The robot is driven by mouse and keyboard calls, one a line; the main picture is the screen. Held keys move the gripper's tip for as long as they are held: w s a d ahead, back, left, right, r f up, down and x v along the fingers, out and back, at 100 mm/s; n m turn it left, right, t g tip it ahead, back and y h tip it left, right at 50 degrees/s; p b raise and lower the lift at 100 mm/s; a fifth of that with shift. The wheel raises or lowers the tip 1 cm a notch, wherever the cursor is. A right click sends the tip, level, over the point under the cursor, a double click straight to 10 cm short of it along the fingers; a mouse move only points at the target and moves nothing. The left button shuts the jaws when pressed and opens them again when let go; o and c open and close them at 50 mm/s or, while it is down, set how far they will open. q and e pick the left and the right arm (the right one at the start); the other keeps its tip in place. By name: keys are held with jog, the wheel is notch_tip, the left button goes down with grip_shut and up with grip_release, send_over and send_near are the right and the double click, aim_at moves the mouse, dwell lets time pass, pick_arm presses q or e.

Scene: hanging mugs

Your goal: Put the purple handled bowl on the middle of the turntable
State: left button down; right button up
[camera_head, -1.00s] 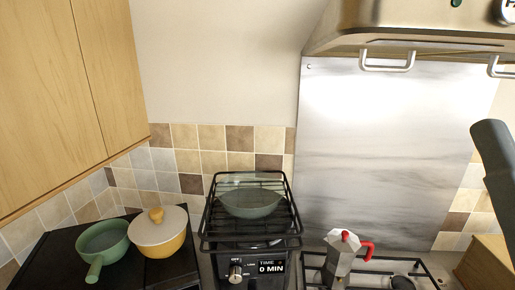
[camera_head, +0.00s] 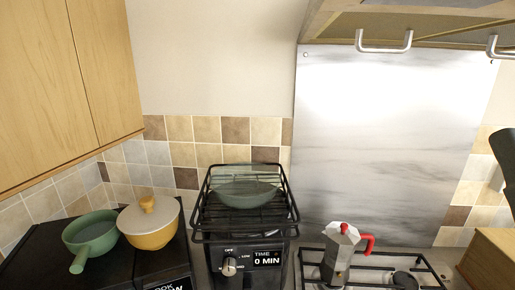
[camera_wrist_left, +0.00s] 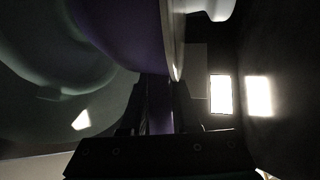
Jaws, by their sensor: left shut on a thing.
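In the left wrist view, the purple handled bowl (camera_wrist_left: 115,32) fills the upper middle, with a pale rim along its right side. My left gripper (camera_wrist_left: 158,100) is shut on its purple handle, which runs down between the two dark fingers. The bowl is in a dark, enclosed-looking space. A dim greenish curved surface (camera_wrist_left: 40,60) lies to the left; I cannot tell whether it is the turntable. The head view shows neither the purple bowl nor the turntable, and neither gripper.
A black wire rack with a green dish (camera_head: 246,194) stands above a timer panel (camera_head: 267,258). A green pan (camera_head: 90,236) and a lidded yellow pot (camera_head: 151,236) are at left. A moka pot (camera_head: 340,250) stands on the hob. A cupboard (camera_head: 60,90) overhangs the left.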

pick_arm(q)
jog(key=shift+f, duration=0.45)
pick_arm(e)
jog(key=shift+f, duration=0.3)
pick_arm(q)
jog(key=c, duration=0.6)
grip_release()
jog(key=shift+a, duration=0.1)
